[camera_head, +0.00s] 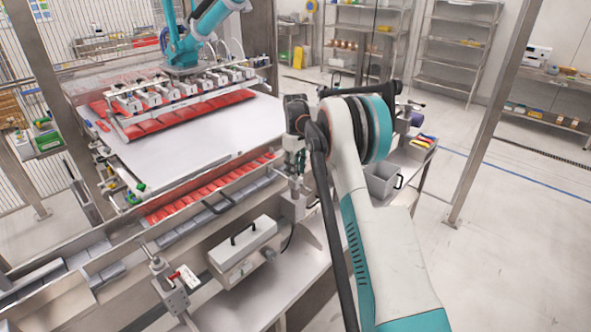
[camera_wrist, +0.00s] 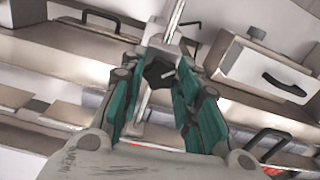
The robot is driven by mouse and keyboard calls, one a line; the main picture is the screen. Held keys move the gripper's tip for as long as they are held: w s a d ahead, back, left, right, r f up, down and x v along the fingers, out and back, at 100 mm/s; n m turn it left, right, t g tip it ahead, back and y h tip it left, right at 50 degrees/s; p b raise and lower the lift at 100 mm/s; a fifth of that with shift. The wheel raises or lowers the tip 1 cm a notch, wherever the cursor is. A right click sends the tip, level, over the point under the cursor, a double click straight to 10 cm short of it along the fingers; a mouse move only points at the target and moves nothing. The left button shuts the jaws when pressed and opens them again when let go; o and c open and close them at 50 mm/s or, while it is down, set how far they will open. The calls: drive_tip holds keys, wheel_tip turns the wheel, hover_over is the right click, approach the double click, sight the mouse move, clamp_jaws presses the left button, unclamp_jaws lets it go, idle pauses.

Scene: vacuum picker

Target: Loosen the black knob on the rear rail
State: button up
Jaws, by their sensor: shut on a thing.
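The black knob (camera_wrist: 157,73) is a dark lobed knob on a pale metal bracket in the middle of the wrist view. A bright metal rod (camera_wrist: 174,22) runs up from the bracket. My gripper (camera_wrist: 158,80) has its two teal fingers on either side of the knob and is shut on it. In the head view my gripper (camera_head: 294,165) points down at the bracket (camera_head: 294,206) on the far end of the bench. The knob itself cannot be made out in that view, where my gripper and arm cover that area.
A white box with a black handle (camera_head: 243,252) stands on the bench, left of my gripper. A second clamp (camera_head: 176,286) stands nearer. A conveyor with red packs (camera_head: 210,190) runs behind. A grey bin (camera_head: 382,182) stands to the right, with open floor beyond.

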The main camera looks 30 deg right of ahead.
drive_tip(key=shift+n, duration=1.6)
drive_tip(key=o, duration=1.1)
drive_tip(key=shift+c, duration=0.2)
wheel_tip(320, 180, up, 12)
